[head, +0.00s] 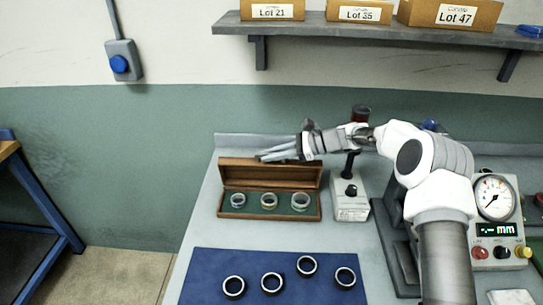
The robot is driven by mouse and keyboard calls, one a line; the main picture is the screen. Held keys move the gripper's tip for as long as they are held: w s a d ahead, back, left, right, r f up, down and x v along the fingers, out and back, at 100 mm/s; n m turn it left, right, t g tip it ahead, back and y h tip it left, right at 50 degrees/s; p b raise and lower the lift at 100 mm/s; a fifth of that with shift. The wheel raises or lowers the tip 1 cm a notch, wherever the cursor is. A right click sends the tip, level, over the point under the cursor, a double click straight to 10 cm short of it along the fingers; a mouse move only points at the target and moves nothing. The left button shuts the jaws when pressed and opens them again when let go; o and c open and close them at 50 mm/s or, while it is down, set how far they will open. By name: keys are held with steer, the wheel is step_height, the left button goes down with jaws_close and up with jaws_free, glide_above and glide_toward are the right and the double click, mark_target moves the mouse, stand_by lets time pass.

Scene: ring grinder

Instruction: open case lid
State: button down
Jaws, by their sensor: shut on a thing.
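The wooden case (270,217) sits on the grey bench with several rings in its green-lined interior. Its lid (243,174) stands raised at the back of the case, showing its brown inner side. My gripper (264,156) is at the upper edge of the lid, reaching in from the right, with its fingers shut on that edge. The fingertips are small in the view, and the exact contact is hard to make out.
A blue mat (205,275) with several dark-sided rings lies in front of the case. A grey-white device with a black knob (351,205) stands close to the right of the case. A dial gauge box (495,215) is further right. A shelf with boxes (370,30) hangs above.

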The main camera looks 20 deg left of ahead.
steer(key=c, duration=1.2)
jaws_free()
steer(key=shift+o, duration=0.2)
steer(key=shift+r, duration=0.2)
step_height(320, 180, up, 4)
steer(key=shift+d+r, duration=0.1)
steer(key=d+r+b, duration=0.1)
steer(key=d+r, duration=0.5)
steer(key=d, duration=0.5)
steer(key=shift+w+d+r, duration=0.25)
